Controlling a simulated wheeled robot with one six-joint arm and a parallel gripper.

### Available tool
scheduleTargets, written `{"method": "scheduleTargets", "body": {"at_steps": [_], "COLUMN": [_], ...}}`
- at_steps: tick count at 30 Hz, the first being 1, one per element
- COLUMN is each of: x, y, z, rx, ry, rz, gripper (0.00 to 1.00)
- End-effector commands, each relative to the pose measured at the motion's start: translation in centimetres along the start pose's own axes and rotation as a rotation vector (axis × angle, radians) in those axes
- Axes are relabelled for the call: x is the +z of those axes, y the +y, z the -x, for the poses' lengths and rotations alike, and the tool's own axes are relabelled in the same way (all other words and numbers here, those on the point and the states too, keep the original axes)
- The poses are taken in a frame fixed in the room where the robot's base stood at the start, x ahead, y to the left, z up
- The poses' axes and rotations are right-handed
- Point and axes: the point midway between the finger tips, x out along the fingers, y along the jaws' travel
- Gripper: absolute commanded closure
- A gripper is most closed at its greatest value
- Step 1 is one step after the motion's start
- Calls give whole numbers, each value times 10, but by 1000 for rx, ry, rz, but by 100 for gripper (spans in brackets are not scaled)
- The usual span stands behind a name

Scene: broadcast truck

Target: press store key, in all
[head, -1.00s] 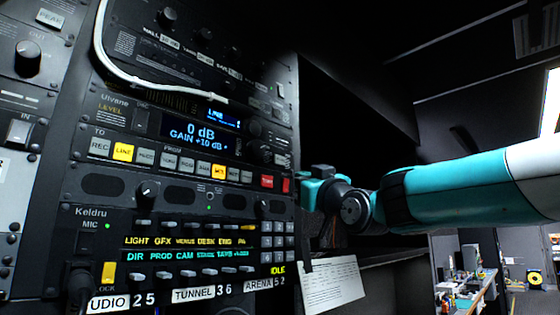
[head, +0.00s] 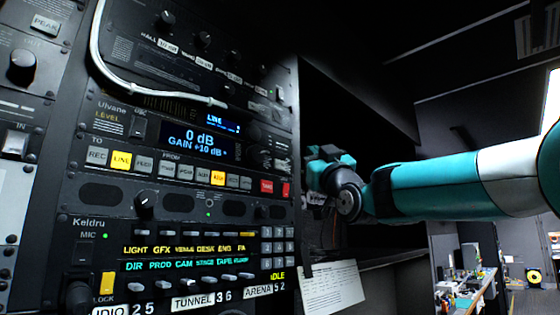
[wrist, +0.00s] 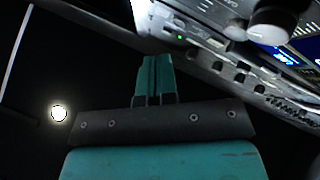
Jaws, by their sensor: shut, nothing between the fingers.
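The Ulvano unit (head: 150,128) is in the rack on the left of the head view. Below is a row of keys with two lit yellow, including LINE (head: 121,160). Two red keys (head: 267,186) (head: 286,188) end the row at right; their labels are too small to read, so I cannot tell which key is store. My gripper (head: 330,160) is right of the rack, apart from the keys. In the wrist view its teal fingers (wrist: 156,78) are shut and empty, below the panel edge.
A Keldru intercom panel (head: 190,250) with several switches and a keypad sits below. A white cable (head: 125,85) loops over the upper rack. A paper sheet (head: 332,288) hangs right of the rack. A dark recess lies behind my gripper.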

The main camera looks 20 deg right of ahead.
Motion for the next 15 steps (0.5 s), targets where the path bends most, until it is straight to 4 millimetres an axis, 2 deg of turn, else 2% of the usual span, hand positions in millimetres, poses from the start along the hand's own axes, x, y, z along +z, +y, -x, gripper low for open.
{"method": "scheduleTargets", "body": {"at_steps": [1, 6, 15], "x": [0, 13, 31], "y": [-4, -16, -32], "z": [-9, -27, -44], "rx": [-3, -3, -2], "ry": [-2, -3, -1], "rz": [-3, -3, 0], "gripper": [100, 100, 100]}}
